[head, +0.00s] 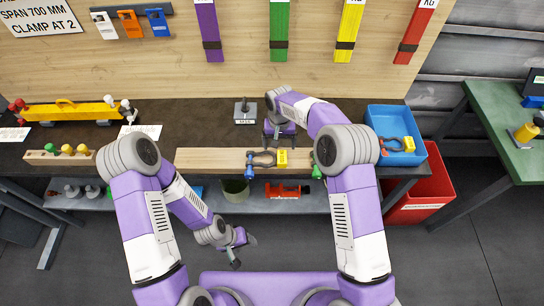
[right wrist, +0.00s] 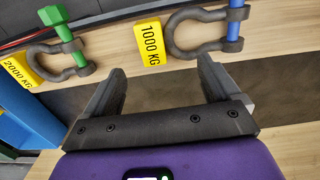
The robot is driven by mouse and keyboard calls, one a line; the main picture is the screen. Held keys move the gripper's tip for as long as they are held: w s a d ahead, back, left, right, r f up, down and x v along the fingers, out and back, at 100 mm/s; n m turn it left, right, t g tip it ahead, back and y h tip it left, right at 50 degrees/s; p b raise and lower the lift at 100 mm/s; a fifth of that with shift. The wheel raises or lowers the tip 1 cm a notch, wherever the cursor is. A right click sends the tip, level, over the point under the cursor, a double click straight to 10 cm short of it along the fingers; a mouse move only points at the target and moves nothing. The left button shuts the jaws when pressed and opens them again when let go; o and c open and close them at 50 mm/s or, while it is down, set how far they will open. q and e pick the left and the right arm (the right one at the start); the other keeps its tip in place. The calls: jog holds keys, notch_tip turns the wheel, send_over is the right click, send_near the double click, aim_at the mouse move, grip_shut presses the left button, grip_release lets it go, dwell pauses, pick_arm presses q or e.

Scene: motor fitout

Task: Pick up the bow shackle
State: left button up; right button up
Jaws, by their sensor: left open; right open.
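A grey bow shackle with a blue pin (head: 262,159) lies on the pale wooden board, beside a yellow tag (head: 282,157). In the right wrist view this shackle (right wrist: 205,36) is at the top right, and its tag (right wrist: 150,42) reads 1000 KG. A second bow shackle with a green pin (right wrist: 64,40) lies at the top left, beside a 2000 KG tag (right wrist: 19,71). In the head view my right arm largely hides it. My right gripper (head: 280,141) is open and empty behind the board, near the 1000 KG tag. My left gripper (head: 246,252) is open and empty, low in front of the bench.
A metal block with a post (head: 245,112) sits behind the board. A yellow beam (head: 70,111) lies at the left.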

aim_at(279, 156)
jog(key=shift+s+f, duration=0.2)
jog(key=shift+f, duration=0.15)
jog(key=shift+s+f+p, duration=0.2)
jog(key=shift+f, duration=1.35)
jog(key=shift+s+f+p, duration=0.15)
jog(key=shift+s+f, duration=0.05)
jog(key=shift+f, duration=1.35)
jog(key=c, duration=1.2)
